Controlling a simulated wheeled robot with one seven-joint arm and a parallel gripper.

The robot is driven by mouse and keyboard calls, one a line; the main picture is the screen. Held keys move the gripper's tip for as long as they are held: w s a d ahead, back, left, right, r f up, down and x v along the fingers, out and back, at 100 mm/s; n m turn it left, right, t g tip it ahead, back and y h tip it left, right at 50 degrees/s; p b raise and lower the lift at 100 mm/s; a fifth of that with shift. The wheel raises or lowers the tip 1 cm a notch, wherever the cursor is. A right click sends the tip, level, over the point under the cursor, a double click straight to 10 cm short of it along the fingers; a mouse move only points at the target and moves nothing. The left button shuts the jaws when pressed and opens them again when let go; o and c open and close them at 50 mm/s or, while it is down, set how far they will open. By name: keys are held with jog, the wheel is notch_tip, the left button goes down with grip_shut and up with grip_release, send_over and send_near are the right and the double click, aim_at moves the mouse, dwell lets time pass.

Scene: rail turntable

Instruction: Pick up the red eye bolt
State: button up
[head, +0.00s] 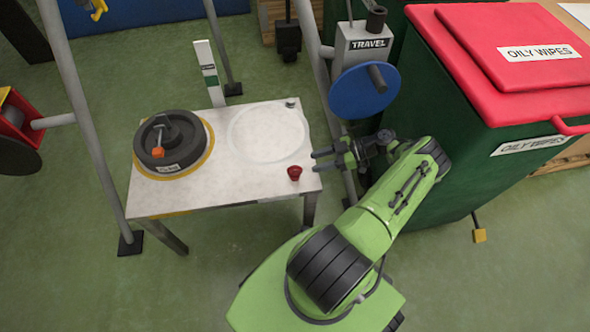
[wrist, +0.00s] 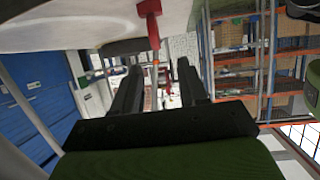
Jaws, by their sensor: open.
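The red eye bolt (head: 294,173) is a small red piece on the pale table top (head: 230,184), near its right front edge. In the wrist view a red piece (wrist: 151,24), which looks like the eye bolt, is at the top against the pale surface, beyond the fingertips. My gripper (head: 315,161) is at the right edge of the table, just right of the bolt and apart from it. Its two dark fingers are spread with nothing held between them; they also show in the wrist view (wrist: 157,72).
A dark round cap with an orange-tipped handle (head: 172,141) sits at the table's left. A faint ring (head: 240,150) marks the table. A blue disc (head: 362,92) and a grey TRAVEL box (head: 350,58) stand behind my gripper. A green bin with red lid (head: 480,95) is right.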

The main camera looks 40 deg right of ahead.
aim_at(297, 166)
jog(key=b+x, duration=0.1)
jog(key=x, duration=0.9)
jog(key=shift+w+f, duration=0.35)
grip_shut()
